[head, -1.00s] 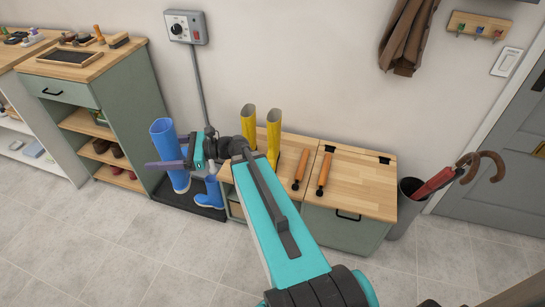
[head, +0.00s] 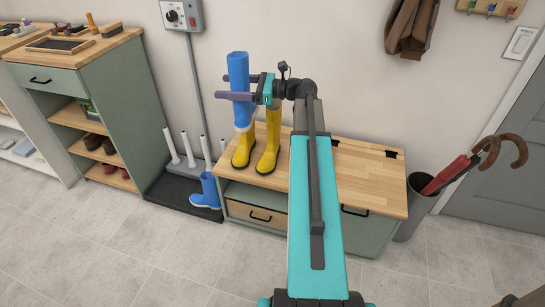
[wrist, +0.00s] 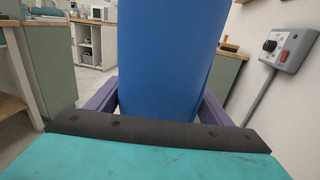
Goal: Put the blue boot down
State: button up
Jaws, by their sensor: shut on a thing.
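My gripper (head: 238,87) is shut on the tall shaft of a blue boot (head: 239,66), with one purple finger on each side. The boot hangs upright in the air in front of the wall. In the head view its lower end overlaps a yellow boot (head: 244,150) on the bench; I cannot tell whether they touch. The blue shaft fills the middle of the wrist view (wrist: 170,60), and its foot is hidden there.
Another yellow boot (head: 269,145) stands on the wooden bench top (head: 375,185). The bench's right part is clear; my arm hides its middle. A green shelf cabinet (head: 100,110) stands left, an umbrella bin (head: 413,205) right. A wall switch box (head: 181,15) hangs above the pegs.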

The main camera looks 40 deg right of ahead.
jog(key=s+d+m+t+h+b, duration=0.2)
jog(key=s+d+b, duration=0.3)
jog(key=d, duration=0.8)
jog(key=shift+s+d+r+h, duration=0.3)
jog(key=shift+s+d+r, duration=0.05)
jog(key=shift+s, duration=0.75)
notch_tip(320, 180, down, 24)
jog(key=b, duration=0.4)
jog(key=shift+f+b, duration=0.55)
jog(key=shift+f, duration=1.5)
jog(key=o, duration=1.5)
